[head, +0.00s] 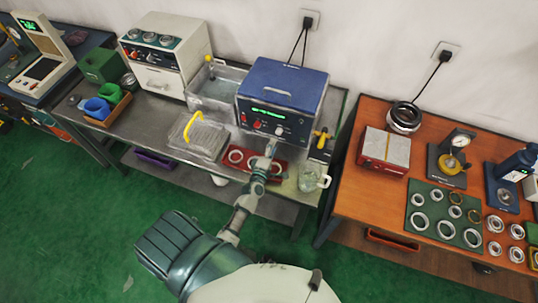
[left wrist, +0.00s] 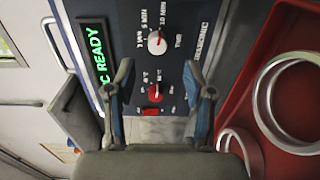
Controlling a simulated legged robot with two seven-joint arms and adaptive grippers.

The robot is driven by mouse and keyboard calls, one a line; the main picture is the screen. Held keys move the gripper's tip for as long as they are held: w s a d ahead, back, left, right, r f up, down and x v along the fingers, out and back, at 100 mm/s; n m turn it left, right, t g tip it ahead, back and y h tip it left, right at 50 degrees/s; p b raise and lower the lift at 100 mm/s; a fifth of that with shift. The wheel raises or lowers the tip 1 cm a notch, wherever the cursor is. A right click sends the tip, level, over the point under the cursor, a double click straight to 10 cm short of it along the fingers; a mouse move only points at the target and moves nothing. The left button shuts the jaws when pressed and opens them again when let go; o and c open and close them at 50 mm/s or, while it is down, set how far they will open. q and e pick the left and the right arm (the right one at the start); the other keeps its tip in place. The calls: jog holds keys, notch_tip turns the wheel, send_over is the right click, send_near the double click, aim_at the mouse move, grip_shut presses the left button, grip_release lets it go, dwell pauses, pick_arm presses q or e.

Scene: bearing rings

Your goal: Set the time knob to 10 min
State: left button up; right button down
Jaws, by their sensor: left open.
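The blue ultrasonic unit (head: 285,90) stands on the grey bench, its front panel facing me. Its time knob (left wrist: 157,42) is white with a red mark, with 2, 5 and 10 min labels around it; in the head view the knob (head: 279,131) is small. I cannot read its exact setting. My left gripper (head: 270,150) is in front of the panel; in the left wrist view its open fingers (left wrist: 160,100) frame a red knob (left wrist: 156,92) and a red switch (left wrist: 151,112). The time knob lies just beyond the fingertips, not held. My right gripper is not in view.
A green display (left wrist: 95,52) reads partly "C READY". A red tray (left wrist: 239,95) with metal rings lies close by the panel. The orange table (head: 345,205) is farther right.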

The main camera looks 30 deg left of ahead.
pick_arm(q)
jog(key=v, duration=0.5)
jog(key=shift+s+d, duration=0.1)
jog(key=shift+s, duration=0.1)
